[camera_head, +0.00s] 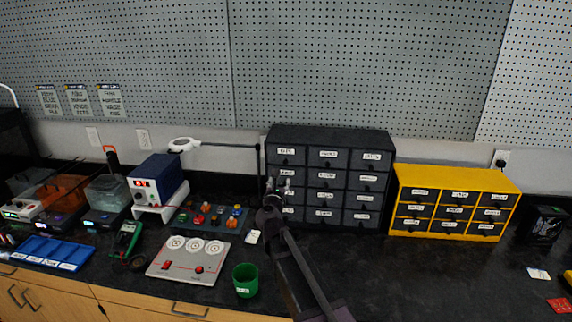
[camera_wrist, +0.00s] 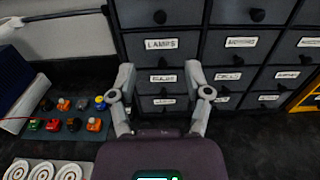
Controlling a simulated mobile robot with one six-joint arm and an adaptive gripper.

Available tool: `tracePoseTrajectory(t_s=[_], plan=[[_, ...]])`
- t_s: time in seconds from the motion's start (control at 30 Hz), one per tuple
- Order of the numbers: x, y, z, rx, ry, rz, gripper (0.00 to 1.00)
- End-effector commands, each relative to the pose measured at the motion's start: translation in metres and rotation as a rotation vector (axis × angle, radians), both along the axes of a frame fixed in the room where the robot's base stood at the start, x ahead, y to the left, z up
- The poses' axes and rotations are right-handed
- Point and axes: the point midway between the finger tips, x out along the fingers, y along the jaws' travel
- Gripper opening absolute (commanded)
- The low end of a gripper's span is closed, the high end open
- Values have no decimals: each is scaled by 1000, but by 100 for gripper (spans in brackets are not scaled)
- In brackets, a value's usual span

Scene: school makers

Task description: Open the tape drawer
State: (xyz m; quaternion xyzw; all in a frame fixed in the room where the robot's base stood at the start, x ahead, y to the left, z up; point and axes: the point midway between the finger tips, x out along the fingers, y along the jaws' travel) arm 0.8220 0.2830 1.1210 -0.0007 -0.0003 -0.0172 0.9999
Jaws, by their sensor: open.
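A dark grey cabinet (camera_head: 330,136) of small labelled drawers stands on the bench against the wall. Its drawers look shut, each with a white label and a dark round knob. I cannot make out which label reads tape. My gripper (camera_head: 278,184) is open in front of the cabinet's left column and hides part of it. In the wrist view my gripper (camera_wrist: 160,76) has its fingers apart, with a drawer labelled BULBS or similar (camera_wrist: 163,78) between them. A drawer labelled LAMPS (camera_wrist: 160,44) is just above. I cannot tell whether the fingers touch anything.
A yellow drawer cabinet (camera_head: 457,179) stands to the right. A board of coloured parts (camera_head: 205,234), a panel with three white discs (camera_head: 188,264) and a green cup (camera_head: 245,280) lie to the left and front. The bench right of my arm (camera_head: 420,275) is clear.

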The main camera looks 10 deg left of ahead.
Motion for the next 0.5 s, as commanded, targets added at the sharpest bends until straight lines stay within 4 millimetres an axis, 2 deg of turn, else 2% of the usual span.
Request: tracePoseTrajectory(t_s=[0.27, 0.5], plan=[[28, 0, 0, 1, 0, -2, 64], [64, 0, 0, 1, 0, 0, 64]])
